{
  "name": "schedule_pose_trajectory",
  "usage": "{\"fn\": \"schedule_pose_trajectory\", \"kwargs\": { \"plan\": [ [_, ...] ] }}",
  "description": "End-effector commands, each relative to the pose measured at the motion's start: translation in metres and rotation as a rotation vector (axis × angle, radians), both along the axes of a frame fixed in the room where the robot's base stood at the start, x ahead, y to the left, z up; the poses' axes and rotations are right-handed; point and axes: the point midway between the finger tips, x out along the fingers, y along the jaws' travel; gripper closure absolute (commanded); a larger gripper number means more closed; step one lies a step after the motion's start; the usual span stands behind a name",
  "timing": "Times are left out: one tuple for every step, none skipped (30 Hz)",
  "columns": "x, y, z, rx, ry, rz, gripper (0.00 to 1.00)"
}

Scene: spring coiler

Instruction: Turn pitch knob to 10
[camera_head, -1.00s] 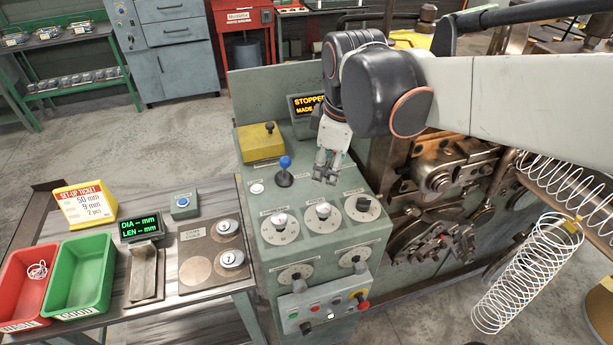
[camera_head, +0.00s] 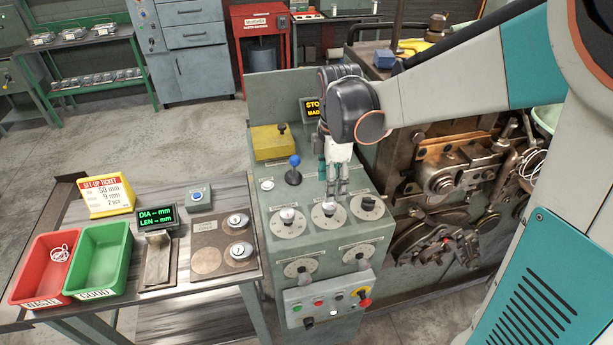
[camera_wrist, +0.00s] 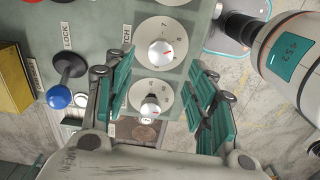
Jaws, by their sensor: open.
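The pitch dial (camera_head: 329,216) is the middle one in the upper row of three on the grey-green machine panel. Its white knob (camera_head: 329,208) shows in the wrist view as a round silver knob (camera_wrist: 160,53) with a red mark, beside a partly hidden label ending in "TCH". I cannot read its setting. My gripper (camera_head: 338,190) hangs just above and behind this knob, apart from it. In the wrist view its green-padded fingers (camera_wrist: 163,85) are open and empty. The pitch knob and the left-hand knob (camera_wrist: 151,106) show between them.
A blue-topped lever (camera_head: 294,170) and a yellow box (camera_head: 270,142) stand behind the dials. Neighbouring knobs (camera_head: 287,215) (camera_head: 368,203) flank the pitch knob closely. A button box (camera_head: 328,301) is below. Gauges and red and green bins (camera_head: 98,258) are on the left table.

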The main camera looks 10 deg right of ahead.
Motion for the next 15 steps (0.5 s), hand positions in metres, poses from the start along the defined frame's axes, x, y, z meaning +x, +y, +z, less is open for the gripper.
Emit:
{"fn": "schedule_pose_trajectory", "kwargs": {
  "plan": [
    [0.000, 0.000, -0.013, 0.000, 0.000, 0.000, 0.49],
    [0.000, 0.000, -0.018, 0.000, 0.000, 0.000, 0.49],
    [0.000, 0.000, -0.025, 0.000, 0.000, 0.000, 0.49],
    [0.000, 0.000, -0.031, 0.000, 0.000, 0.000, 0.49],
    [0.000, 0.000, -0.036, 0.000, 0.000, 0.000, 0.49],
    [0.000, 0.000, -0.041, 0.000, 0.000, -0.001, 0.49],
    [0.000, 0.000, -0.045, 0.000, 0.000, -0.001, 0.49],
    [0.000, 0.000, -0.049, 0.000, 0.000, -0.001, 0.49],
    [0.000, 0.000, -0.053, 0.000, 0.000, -0.001, 0.49],
    [0.000, 0.000, -0.056, 0.000, 0.000, -0.001, 0.49],
    [0.000, 0.000, -0.059, 0.000, 0.000, -0.001, 0.49],
    [0.000, 0.000, -0.061, 0.000, 0.000, -0.001, 0.49],
    [0.000, 0.000, -0.063, 0.000, 0.000, -0.001, 0.49],
    [0.000, 0.000, -0.064, 0.000, 0.000, -0.001, 0.49],
    [-0.001, 0.000, -0.065, 0.000, 0.000, -0.001, 0.49]
  ]
}}
